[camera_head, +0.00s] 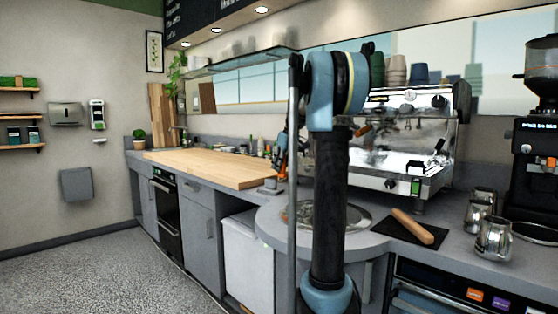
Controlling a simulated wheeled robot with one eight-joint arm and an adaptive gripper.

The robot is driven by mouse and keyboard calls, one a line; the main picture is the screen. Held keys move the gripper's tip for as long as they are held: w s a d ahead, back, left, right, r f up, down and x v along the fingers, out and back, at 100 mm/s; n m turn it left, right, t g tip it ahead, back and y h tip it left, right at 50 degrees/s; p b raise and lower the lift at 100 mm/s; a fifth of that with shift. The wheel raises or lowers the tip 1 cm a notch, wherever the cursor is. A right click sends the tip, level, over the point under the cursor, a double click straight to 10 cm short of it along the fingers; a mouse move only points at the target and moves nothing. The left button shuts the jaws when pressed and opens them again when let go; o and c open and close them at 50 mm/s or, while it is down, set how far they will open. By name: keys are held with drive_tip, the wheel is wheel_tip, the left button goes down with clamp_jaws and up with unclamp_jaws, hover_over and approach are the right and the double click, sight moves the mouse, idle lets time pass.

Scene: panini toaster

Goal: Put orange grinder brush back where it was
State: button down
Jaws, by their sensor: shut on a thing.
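My arm stands in the middle of the head view. Its far end, with my gripper (279,168), shows small and partly hidden just left of the arm's upright links, above the right end of the wooden worktop. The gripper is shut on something. A small orange patch shows there, which fits the orange grinder brush (277,160), but its shape is too small to make out. The black coffee grinder (538,125) with its dark hopper stands at the far right, well away from my gripper.
The espresso machine (410,140) stands behind my arm. A dark mat (388,230) with a wooden-handled tool (412,226) lies before it. Metal pitchers (494,240) stand near the grinder. The wooden worktop (205,168) is mostly clear, with bottles along its back. The left floor is free.

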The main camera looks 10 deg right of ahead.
sight(282, 174)
drive_tip(key=shift+f, duration=3.2)
drive_tip(key=shift+f, duration=0.35)
drive_tip(key=c, duration=1.4)
unclamp_jaws()
drive_tip(key=shift+v, duration=1.5)
